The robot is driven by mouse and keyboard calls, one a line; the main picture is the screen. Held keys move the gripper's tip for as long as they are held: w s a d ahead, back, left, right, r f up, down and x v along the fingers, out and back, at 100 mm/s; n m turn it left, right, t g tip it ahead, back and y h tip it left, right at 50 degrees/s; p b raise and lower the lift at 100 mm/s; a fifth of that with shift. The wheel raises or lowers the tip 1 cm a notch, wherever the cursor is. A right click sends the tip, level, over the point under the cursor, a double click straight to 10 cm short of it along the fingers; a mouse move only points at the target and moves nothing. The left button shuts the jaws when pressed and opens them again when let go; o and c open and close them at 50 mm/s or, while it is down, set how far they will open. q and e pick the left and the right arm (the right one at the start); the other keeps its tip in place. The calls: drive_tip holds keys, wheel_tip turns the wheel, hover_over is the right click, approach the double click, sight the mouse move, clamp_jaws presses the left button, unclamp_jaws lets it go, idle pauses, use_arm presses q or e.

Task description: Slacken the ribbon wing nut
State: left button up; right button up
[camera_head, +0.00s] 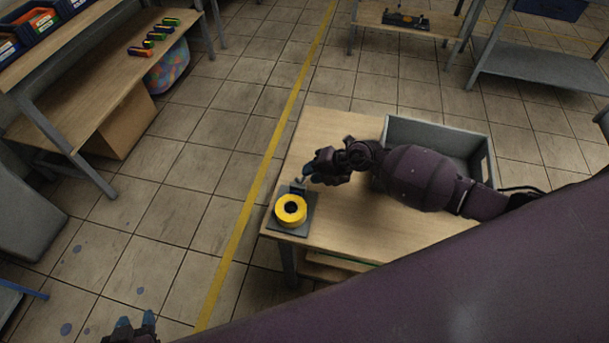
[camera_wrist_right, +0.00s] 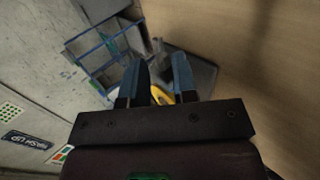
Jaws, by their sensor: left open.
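A yellow ribbon spool (camera_head: 291,210) lies on a dark grey base plate (camera_head: 308,222) at the table's left corner. A small grey upright part (camera_head: 298,187) of the holder stands behind the spool; I cannot make out the wing nut. My right gripper (camera_head: 309,171) is just above and behind this part. In the right wrist view its two blue fingers (camera_wrist_right: 160,62) are apart, with a small grey part (camera_wrist_right: 158,46) showing beyond the gap. The yellow spool (camera_wrist_right: 160,94) is mostly hidden behind the fingers. My left gripper (camera_head: 136,324) is open and empty over the floor.
The wooden table (camera_head: 330,225) has bare room in front of my right arm. A grey open bin (camera_head: 455,130) stands at its back right. A workbench (camera_head: 60,105) with bins and several coloured items stands at upper left. A cardboard box (camera_head: 120,122) is under it.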

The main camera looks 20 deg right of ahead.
sight(300, 180)
drive_tip(key=shift+b+x, duration=0.3)
drive_tip(key=shift+x, duration=1.25)
drive_tip(key=shift+c, duration=0.3)
clamp_jaws()
drive_tip(key=shift+f, duration=0.15)
drive_tip(key=shift+f+t+y+b, duration=0.1)
drive_tip(key=shift+t+y+b, duration=0.25)
drive_tip(key=shift+b, duration=0.35)
drive_tip(key=shift+y, duration=0.25)
drive_tip(key=shift+o, duration=0.3)
unclamp_jaws()
drive_tip(key=shift+r, duration=0.2)
